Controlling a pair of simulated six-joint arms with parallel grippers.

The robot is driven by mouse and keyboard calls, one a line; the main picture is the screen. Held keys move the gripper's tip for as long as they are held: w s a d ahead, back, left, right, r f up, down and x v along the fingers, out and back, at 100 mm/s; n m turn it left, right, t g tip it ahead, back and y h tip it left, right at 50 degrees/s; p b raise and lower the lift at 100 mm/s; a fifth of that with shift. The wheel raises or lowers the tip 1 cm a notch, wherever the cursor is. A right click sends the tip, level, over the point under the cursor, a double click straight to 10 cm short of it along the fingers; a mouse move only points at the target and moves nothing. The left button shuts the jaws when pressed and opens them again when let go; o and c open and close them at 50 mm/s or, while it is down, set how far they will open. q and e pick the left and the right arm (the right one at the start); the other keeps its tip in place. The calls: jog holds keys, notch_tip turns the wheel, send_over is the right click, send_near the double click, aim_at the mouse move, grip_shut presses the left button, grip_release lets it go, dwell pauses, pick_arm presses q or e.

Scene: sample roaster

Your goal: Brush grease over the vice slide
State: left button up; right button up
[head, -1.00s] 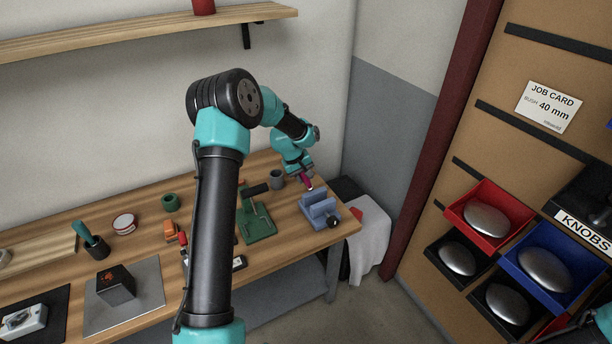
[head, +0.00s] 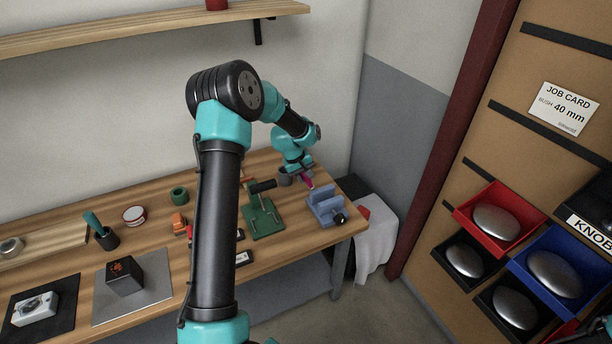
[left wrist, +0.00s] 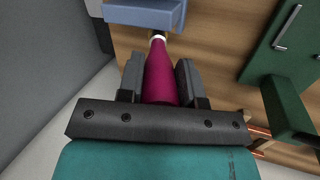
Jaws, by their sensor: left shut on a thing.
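The blue vice (head: 328,211) stands at the right end of the wooden bench, with a dark round knob at its front. My left gripper (head: 306,178) is shut on the magenta handle of the brush (head: 308,184), just behind the vice. In the left wrist view the brush handle (left wrist: 160,78) lies between the two dark fingers (left wrist: 159,82), and its pale collar and dark tip point at the vice (left wrist: 145,14). I cannot tell whether the tip touches the vice.
A green tool with a black handle (head: 262,220) stands left of the vice. A green ring (head: 180,194), a round tin (head: 134,215) and a dark block on a plate (head: 124,277) lie further left. My left arm crosses the bench and hides part of it.

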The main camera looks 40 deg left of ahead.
pick_arm(q)
jog(key=shift+s+a+r, duration=0.1)
jog(key=shift+s+a, duration=0.25)
jog(key=shift+s, duration=0.3)
jog(key=shift+s+a, duration=0.35)
jog(key=shift+s, duration=0.3)
jog(key=shift+r, duration=3.1)
notch_tip(320, 180, up, 3)
jog(key=shift+f, duration=0.1)
